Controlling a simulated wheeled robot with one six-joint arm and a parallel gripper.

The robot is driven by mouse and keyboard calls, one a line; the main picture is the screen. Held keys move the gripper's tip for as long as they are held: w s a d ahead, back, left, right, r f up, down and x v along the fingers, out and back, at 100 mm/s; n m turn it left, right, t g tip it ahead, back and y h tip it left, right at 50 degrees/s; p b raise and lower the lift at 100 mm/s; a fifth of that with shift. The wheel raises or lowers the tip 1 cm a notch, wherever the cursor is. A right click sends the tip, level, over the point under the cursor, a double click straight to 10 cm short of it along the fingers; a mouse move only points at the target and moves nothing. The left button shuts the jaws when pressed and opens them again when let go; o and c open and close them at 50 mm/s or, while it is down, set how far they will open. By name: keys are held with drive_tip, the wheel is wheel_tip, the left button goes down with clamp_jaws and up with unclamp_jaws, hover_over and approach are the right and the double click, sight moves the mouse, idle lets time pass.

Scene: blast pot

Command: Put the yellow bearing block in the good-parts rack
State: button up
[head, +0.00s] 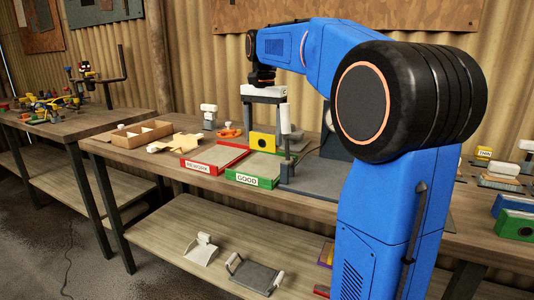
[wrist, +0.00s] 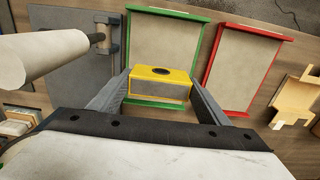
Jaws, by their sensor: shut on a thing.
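The yellow bearing block (head: 262,141) has a dark round bore. My gripper (head: 263,130) is shut on it, with one finger on each side. In the wrist view the block (wrist: 160,87) sits between the fingertips (wrist: 160,92) and overlaps one end of the green rack. The good-parts rack is a green-rimmed tray (head: 251,181) with a grey floor and a GOOD label. It also shows in the wrist view (wrist: 170,14). The block is over or at the rack's back end; I cannot tell whether it touches the rack.
A red REWORK tray (head: 206,167) lies left of the green one. A grey post with a white cylinder (head: 285,125) stands close by on the right, and the cylinder looms in the wrist view (wrist: 40,57). A cardboard divider box (head: 135,134) is further left.

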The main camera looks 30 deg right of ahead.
sight(264, 150)
drive_tip(key=shift+f, duration=2.7)
drive_tip(key=shift+f, duration=0.1)
drive_tip(key=o, duration=1.4)
wheel_tip(264, 150, up, 12)
drive_tip(key=shift+r, duration=0.1)
drive_tip(key=shift+a, duration=0.1)
